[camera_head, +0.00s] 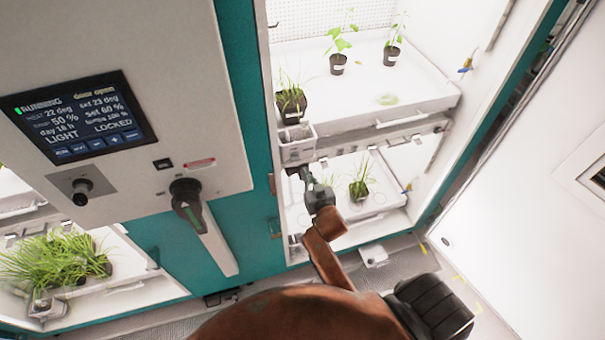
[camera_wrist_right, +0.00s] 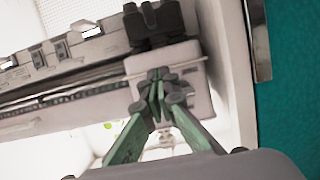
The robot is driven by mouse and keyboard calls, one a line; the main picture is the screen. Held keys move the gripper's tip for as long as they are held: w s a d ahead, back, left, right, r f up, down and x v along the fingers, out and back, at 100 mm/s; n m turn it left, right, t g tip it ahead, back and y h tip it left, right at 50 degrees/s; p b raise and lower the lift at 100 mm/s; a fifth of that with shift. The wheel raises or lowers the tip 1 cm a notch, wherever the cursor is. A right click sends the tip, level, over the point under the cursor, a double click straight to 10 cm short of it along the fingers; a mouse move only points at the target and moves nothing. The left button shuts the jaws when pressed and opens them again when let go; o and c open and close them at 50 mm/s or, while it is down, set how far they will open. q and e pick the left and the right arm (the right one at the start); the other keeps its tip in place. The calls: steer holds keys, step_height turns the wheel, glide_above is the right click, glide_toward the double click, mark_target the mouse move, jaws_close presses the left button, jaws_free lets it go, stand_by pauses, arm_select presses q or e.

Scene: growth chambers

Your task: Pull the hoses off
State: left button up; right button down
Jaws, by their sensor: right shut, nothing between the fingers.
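My right gripper (camera_head: 302,173) reaches into the open chamber on the right, just below the front edge of the upper shelf. In the right wrist view its green fingers (camera_wrist_right: 157,88) are shut and hold nothing. They are in front of a small white box (camera_wrist_right: 185,75), which hangs at the shelf end; whether they touch it I cannot tell. A dark fitting (camera_wrist_right: 155,22) sits above the box. The box also shows in the head view (camera_head: 298,148). I cannot make out a hose clearly in either view. My left gripper is not in view.
The upper tray (camera_head: 425,95) holds several potted plants. A grassy pot (camera_head: 359,190) stands on the lower tray right of my gripper. A control panel (camera_head: 80,115) and a door handle (camera_head: 188,200) are left of the opening. A blue-yellow valve (camera_head: 465,70) is on the right wall.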

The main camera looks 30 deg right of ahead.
mark_target(299, 167)
steer(key=shift+w+d+f+p, duration=0.25)
steer(key=shift+w+f, duration=0.75)
steer(key=shift+f, duration=0.3)
steer(key=shift+w+d+f+p, duration=0.15)
steer(key=shift+w+d+f, duration=0.05)
steer(key=shift+w+f, duration=0.9)
steer(key=shift+s+f, duration=0.15)
steer(key=shift+s, duration=0.05)
step_height(299, 167, down, 4)
steer(key=b, duration=0.3)
steer(key=shift+s+f, duration=0.1)
